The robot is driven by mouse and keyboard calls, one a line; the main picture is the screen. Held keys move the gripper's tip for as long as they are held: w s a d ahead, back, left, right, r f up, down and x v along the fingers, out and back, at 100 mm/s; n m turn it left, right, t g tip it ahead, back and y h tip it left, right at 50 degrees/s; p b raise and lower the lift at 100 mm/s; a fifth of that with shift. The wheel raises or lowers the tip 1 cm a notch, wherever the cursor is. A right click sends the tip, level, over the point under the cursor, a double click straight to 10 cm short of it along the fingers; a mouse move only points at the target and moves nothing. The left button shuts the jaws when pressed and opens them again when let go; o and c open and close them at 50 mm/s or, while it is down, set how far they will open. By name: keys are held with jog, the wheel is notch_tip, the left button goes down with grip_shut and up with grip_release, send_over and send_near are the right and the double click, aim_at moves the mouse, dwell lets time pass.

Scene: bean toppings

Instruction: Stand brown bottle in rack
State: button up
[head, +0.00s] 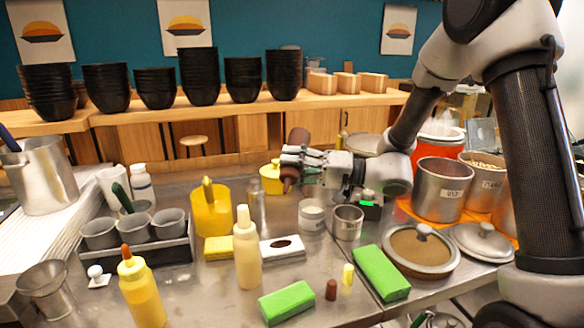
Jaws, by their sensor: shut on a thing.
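A dark brown bottle (298,137) is in my gripper (291,160), held above the steel counter. Its wide part shows above the fingers. A narrower end points down below them, so it looks roughly upside down with a slight tilt. The fingers hide its middle. A dark metal rack (150,256) on the left of the counter holds several grey cups (168,222). A white block with a dark oval opening (268,252) lies in front of my gripper. I cannot tell which of these is the task's rack.
A yellow bottle (142,292) and a cream bottle (247,258) stand in front. Yellow containers (212,214), small metal cups (347,222), green blocks (287,302) and a lidded pan (421,250) crowd the counter. Metal pots (442,190) stand at right.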

jog(key=m, duration=0.3)
jog(key=r+m, duration=0.1)
jog(key=m, duration=0.2)
jog(key=shift+r+m+t, duration=0.2)
jog(key=shift+m+t, duration=0.1)
jog(key=shift+m, duration=0.1)
jog(key=m, duration=1)
jog(key=shift+t, duration=0.3)
jog(key=m, duration=0.7)
jog(key=shift+t+h, duration=0.3)
jog(key=shift+h, duration=0.1)
